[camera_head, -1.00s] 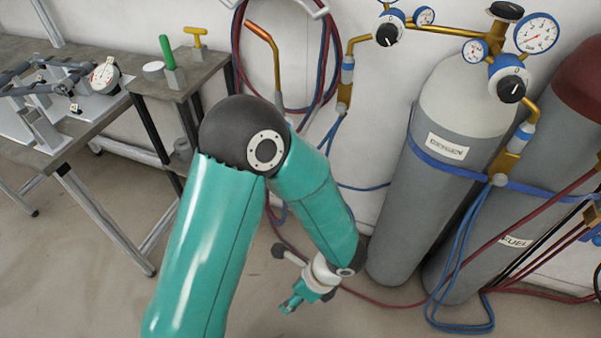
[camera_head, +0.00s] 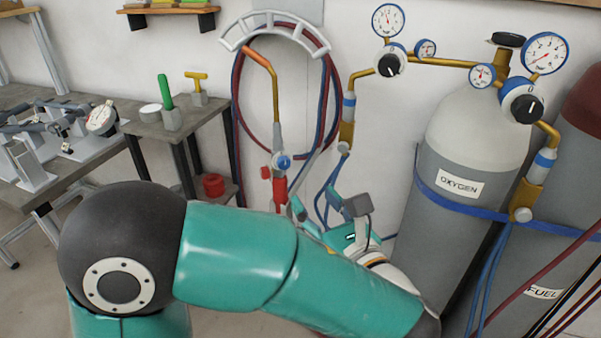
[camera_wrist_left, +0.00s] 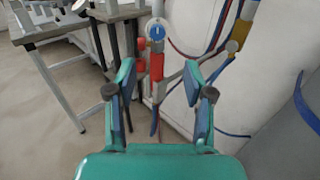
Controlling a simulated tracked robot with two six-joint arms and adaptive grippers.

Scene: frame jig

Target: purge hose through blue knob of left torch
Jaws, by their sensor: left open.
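The left torch hangs upright on the wall, with a copper tip, a red handle (camera_head: 279,190), a blue knob (camera_head: 284,162) and a red knob (camera_head: 265,172). My left gripper (camera_head: 312,203) is low and right of the handle in the head view, partly hidden by its own wrist. In the left wrist view my left gripper (camera_wrist_left: 158,78) is open and empty. The blue knob (camera_wrist_left: 155,31) shows beyond and above its fingertips, with the red handle (camera_wrist_left: 157,67) between the fingers. The torch's lower end is hidden in the head view. My right gripper is not in view.
The oxygen cylinder (camera_head: 470,150) and fuel cylinder (camera_head: 560,210) stand at the right, with gauges (camera_head: 388,20) and a brass regulator above. Hoses hang from a wall rack (camera_head: 272,28). A side table (camera_head: 190,118) and a bench with a jig are at the left.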

